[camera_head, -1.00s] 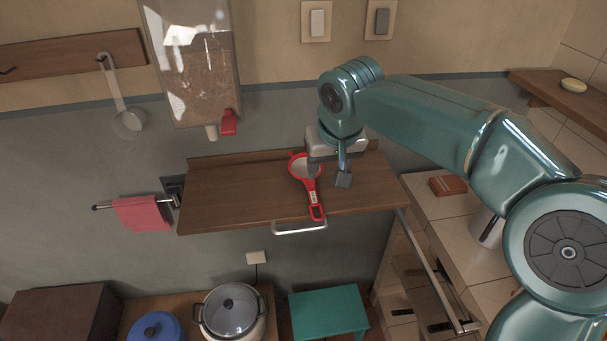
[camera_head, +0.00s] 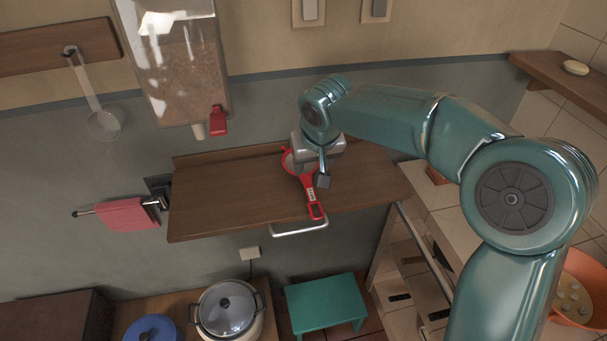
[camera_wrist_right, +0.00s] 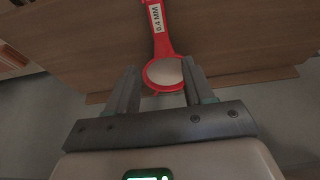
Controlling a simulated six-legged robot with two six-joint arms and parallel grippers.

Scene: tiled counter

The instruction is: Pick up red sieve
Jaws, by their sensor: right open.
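The red sieve (camera_head: 312,194) lies on the brown wooden shelf (camera_head: 225,200), its handle pointing toward the shelf's front edge. In the head view my right gripper (camera_head: 312,178) is over the sieve and hides part of its bowl. My left gripper is not in view.
A metal bar handle (camera_head: 299,228) runs below the shelf's front. A pot (camera_head: 228,310) and a green stool (camera_head: 326,302) stand below. The shelf's left part is clear.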

